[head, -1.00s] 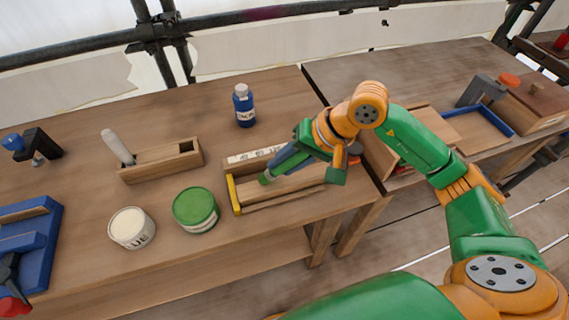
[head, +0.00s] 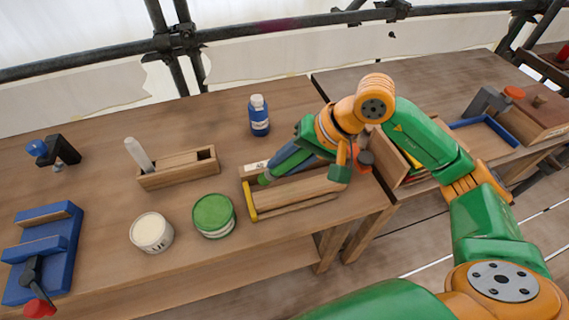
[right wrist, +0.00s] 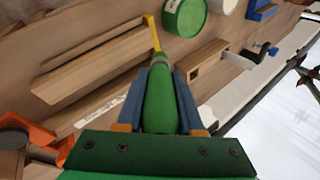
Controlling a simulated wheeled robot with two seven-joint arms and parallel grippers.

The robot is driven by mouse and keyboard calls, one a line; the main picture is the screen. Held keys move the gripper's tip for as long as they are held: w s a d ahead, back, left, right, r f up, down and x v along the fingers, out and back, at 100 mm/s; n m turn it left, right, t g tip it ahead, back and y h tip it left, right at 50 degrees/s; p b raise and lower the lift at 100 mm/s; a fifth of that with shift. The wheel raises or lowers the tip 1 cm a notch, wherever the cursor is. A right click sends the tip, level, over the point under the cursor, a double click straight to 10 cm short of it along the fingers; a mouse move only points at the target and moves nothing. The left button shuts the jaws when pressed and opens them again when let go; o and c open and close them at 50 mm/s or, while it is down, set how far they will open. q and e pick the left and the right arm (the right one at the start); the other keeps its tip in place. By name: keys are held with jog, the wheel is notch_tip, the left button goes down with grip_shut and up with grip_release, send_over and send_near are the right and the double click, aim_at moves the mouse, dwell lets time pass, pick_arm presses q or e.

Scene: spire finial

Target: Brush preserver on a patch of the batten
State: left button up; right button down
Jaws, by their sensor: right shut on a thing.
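My right gripper (head: 300,150) is shut on a brush with a green handle. In the right wrist view the green handle (right wrist: 159,100) lies between the blue fingers of the gripper (right wrist: 160,95), with a grey band near its far end. The brush end is over the back left part of a wooden holder with a yellow end piece (head: 249,200). A pale wooden batten (head: 300,190) lies along this holder; it also shows in the right wrist view (right wrist: 90,70). I cannot tell whether the bristles touch it. The green tin (head: 213,214) stands left of the holder. My left gripper is out of view.
A white tin (head: 152,232), a slotted wooden block (head: 180,168) with a pale-handled tool, and a blue bottle (head: 259,118) stand on the bench. A blue fixture (head: 45,250) is at the left.

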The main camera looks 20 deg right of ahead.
notch_tip(320, 180, up, 2)
jog(key=shift+p, duration=0.4)
dwell(0.5)
